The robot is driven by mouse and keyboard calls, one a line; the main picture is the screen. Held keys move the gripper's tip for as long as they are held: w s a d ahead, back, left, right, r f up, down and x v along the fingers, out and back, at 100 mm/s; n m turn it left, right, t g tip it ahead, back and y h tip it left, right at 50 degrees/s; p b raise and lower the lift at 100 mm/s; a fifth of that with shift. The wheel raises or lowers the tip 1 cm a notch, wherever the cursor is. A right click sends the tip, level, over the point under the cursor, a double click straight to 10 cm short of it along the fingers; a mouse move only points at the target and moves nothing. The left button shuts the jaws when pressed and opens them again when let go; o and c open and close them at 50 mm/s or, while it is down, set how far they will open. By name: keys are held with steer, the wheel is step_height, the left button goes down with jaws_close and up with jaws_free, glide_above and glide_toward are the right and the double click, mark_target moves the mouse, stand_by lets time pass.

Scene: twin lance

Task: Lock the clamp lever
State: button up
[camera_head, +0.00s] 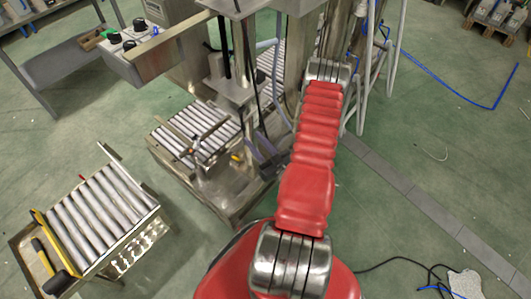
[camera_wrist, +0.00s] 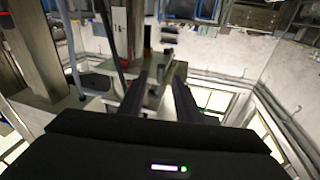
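I cannot pick out the clamp lever with certainty. A thin bar with a small orange-brown part (camera_head: 196,147) lies across the machine's short roller bed (camera_head: 178,134) in the head view, and a small yellow part (camera_head: 236,157) sits to its right. Both are too small to identify. My gripper (camera_wrist: 158,76) shows in the wrist view as two dark fingers standing apart, with nothing seen between them. A grey machine part lies beyond the fingertips. In the head view my red arm reaches up toward the machine, and I cannot make out the gripper clearly there.
A steel machine with upright columns stands close to my arm. Its control box (camera_head: 126,48) with black knobs juts out at upper left. A separate roller conveyor (camera_head: 103,211) stands at lower left. Hoses and a blue cable (camera_head: 455,92) are at right. Green floor is open there.

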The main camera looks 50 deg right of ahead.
steer(key=shift+v, duration=3)
steer(key=shift+w, duration=0.15)
steer(key=w+d+f+n+g+y, duration=0.2)
steer(key=w+d+n+g, duration=0.1)
steer(key=w+g, duration=0.35)
step_height(320, 180, up, 9)
steer(key=w+g+h, duration=0.1)
steer(key=g+h, duration=0.1)
steer(key=g, duration=0.4)
steer(key=s+a+r+m+g+y, duration=0.1)
steer(key=s+a+r, duration=0.1)
steer(key=a+r, duration=0.85)
steer(key=s+a+r+g, duration=0.1)
steer(key=s+a+r, duration=0.1)
steer(key=a+r, duration=0.8)
steer(key=s+a+r+y, duration=0.1)
steer(key=s+a+r, duration=0.3)
steer(key=a, duration=0.2)
steer(key=s+a+r+n+t+y, duration=0.1)
steer(key=s+a+r, duration=0.3)
steer(key=a, duration=0.2)
steer(key=shift+r+y, duration=0.3)
